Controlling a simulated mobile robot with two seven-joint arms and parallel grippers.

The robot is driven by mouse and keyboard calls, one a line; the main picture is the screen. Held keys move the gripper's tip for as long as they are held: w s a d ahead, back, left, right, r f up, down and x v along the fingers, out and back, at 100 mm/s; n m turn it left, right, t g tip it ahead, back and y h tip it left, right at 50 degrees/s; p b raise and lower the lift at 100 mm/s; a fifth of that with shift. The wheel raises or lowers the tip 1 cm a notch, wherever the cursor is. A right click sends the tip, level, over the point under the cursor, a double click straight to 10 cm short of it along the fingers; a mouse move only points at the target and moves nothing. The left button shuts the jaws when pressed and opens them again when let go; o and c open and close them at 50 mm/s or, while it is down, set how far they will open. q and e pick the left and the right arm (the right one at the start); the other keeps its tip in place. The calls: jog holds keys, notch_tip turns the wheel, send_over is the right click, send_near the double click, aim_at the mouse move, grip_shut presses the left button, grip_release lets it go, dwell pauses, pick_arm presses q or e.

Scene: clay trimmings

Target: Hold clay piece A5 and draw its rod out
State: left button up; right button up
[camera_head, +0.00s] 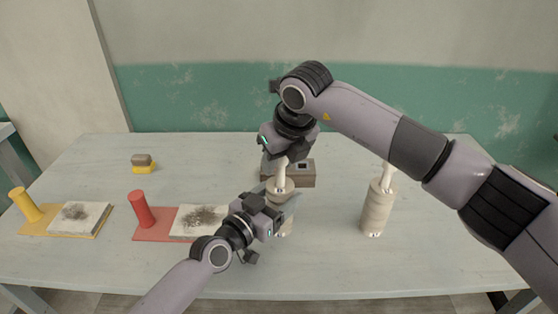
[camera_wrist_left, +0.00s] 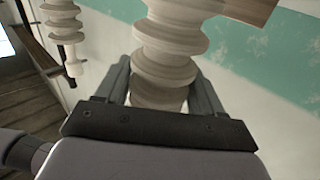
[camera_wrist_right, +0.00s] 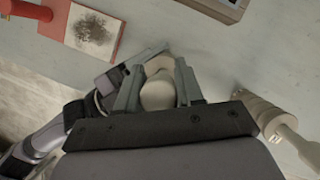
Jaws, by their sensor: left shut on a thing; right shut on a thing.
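A pale ridged clay piece (camera_head: 281,186) stands upright on the table near the centre, with a pale rod (camera_head: 281,174) rising from its top. I see no readable label saying whether it is A5. My left gripper (camera_head: 284,205) is shut around its side; the stacked rounded rings also show in the left wrist view (camera_wrist_left: 168,50). My right gripper (camera_head: 281,157) comes from above and is shut on the rod's top, which shows between its fingers in the right wrist view (camera_wrist_right: 157,94). A second clay piece (camera_head: 376,208) with its own rod stands apart to the right.
A brown box (camera_head: 300,178) with a dark panel sits behind the held piece. A red board (camera_head: 150,237) with a red cylinder and smudged pad lies left, a yellow board (camera_head: 36,231) farther left. A small yellow-based block (camera_head: 143,166) lies behind. The table's front right is clear.

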jog(key=shift+r, duration=0.75)
dwell(0.4)
jog(key=shift+r, duration=2.35)
pick_arm(q)
jog(key=o, duration=1.6)
